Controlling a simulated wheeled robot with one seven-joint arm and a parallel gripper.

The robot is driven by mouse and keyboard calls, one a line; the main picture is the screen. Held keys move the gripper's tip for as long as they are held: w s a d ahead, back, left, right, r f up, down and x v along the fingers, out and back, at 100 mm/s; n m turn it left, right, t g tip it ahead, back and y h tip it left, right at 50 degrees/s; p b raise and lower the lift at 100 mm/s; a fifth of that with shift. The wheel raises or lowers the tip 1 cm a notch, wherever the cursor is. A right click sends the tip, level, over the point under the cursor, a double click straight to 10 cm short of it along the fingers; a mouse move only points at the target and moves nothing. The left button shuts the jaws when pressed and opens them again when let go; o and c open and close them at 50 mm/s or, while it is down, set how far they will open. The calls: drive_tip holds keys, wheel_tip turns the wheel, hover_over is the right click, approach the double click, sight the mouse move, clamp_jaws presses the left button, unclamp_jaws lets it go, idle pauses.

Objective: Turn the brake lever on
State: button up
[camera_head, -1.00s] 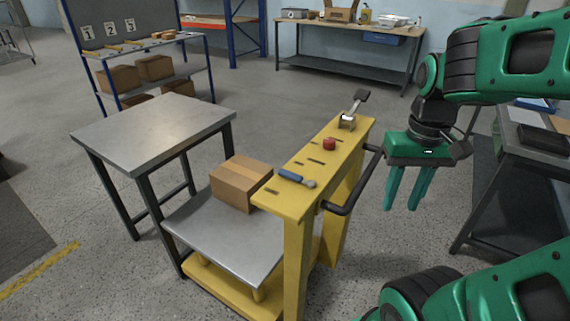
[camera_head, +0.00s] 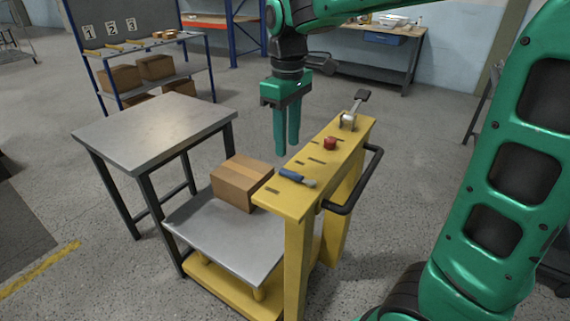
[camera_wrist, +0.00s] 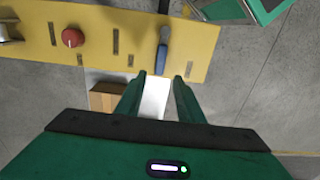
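A lever with a blue grip (camera_head: 291,175) lies nearly flat on the near part of the yellow cart panel (camera_head: 318,150). A second lever, metal with a dark end (camera_head: 359,102), stands tilted up at the panel's far end. I cannot tell from any label which is the brake lever. My gripper (camera_head: 286,153) points down, open and empty, above the cart. In the wrist view the blue grip (camera_wrist: 162,58) lies just beyond and between my fingertips (camera_wrist: 160,80), with no contact visible.
A black handle bar (camera_head: 352,196) sticks out on the right side. A cardboard box (camera_head: 240,182) rests on the cart's metal deck (camera_head: 210,235). A metal table (camera_head: 155,128) stands left.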

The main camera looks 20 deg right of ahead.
sight(287, 171)
wheel_tip(287, 171, down, 8)
drive_tip(key=shift+r, duration=0.25)
clamp_jaws()
